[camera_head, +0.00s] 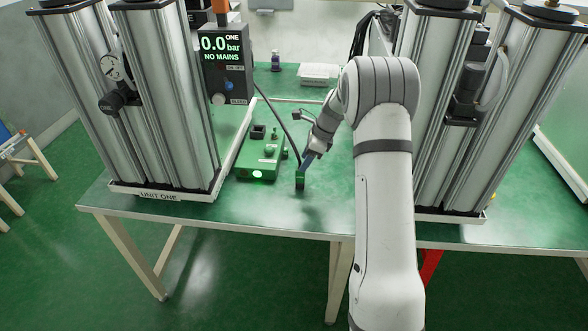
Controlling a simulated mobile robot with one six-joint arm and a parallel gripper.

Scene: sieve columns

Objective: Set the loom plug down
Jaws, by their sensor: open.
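My gripper (304,169) points down over the green table, right of a green box. A small dark green block (300,181) is at its tip and looks like the loom plug. The gripper is open, but its fingers are small here and I cannot make out the gap around the block. A dark cable (275,112) runs from the display unit down toward the gripper. Its lower end is partly hidden there. I cannot tell whether the block rests on the table.
The green box (258,160) with a lit front and small knobs stands close left. Metal columns stand at left (165,95) and right (435,75). The display unit (226,65) reads 0.0 bar, NO MAINS. The green table (250,205) is bare toward its front edge.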

